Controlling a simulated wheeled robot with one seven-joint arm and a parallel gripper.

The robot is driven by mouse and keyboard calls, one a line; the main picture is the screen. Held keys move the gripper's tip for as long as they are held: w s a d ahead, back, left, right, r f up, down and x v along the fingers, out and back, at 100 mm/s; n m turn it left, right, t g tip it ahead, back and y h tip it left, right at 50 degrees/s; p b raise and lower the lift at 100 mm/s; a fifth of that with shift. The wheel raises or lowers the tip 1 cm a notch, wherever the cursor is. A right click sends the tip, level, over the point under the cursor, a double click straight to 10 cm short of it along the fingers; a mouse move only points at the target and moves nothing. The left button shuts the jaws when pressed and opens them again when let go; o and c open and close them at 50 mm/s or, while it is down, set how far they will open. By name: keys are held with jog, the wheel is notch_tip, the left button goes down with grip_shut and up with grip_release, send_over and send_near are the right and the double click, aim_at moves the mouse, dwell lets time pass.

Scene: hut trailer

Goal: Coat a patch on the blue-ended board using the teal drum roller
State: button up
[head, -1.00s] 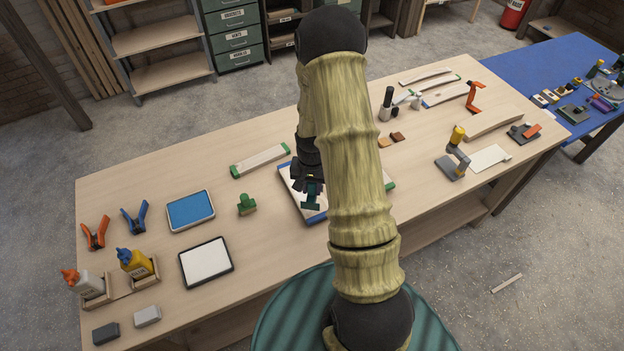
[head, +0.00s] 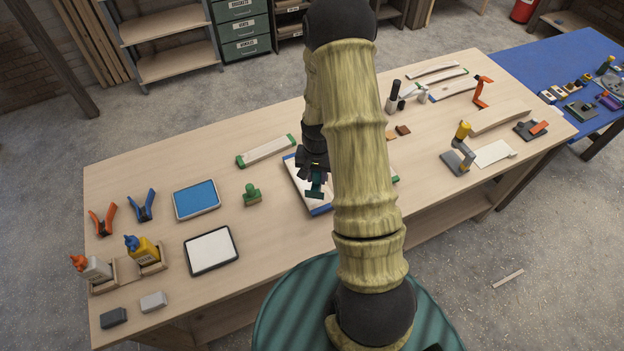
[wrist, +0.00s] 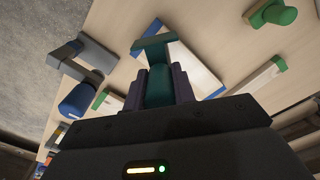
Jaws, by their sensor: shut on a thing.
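My gripper (head: 313,168) is shut on the teal drum roller (head: 316,188), which points down over the blue-ended board (head: 295,178). In the wrist view the roller (wrist: 158,85) sits between the two fingers of my gripper (wrist: 158,88), its wide head (wrist: 151,43) beyond the fingertips. The head overlaps the board (wrist: 196,68) near one blue end; whether it touches the surface I cannot tell. The board's near blue end (head: 322,210) shows in the head view. My arm hides part of the board. I cannot make out a coated patch.
A green-ended board (head: 266,151) and a green stamp (head: 252,194) are close by on the left. A blue pad (head: 196,199) and a white pad (head: 211,249) lie further left. A grey and yellow tool (head: 460,150) stands to the right. The front table edge is near.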

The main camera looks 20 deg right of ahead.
jog(key=w+a+n+b, duration=0.3)
jog(key=w+a+b, duration=0.6)
jog(key=shift+w+a+f+n+b, duration=0.2)
jog(key=shift+a+f+n+b, duration=0.1)
jog(key=shift+a+f+b, duration=0.1)
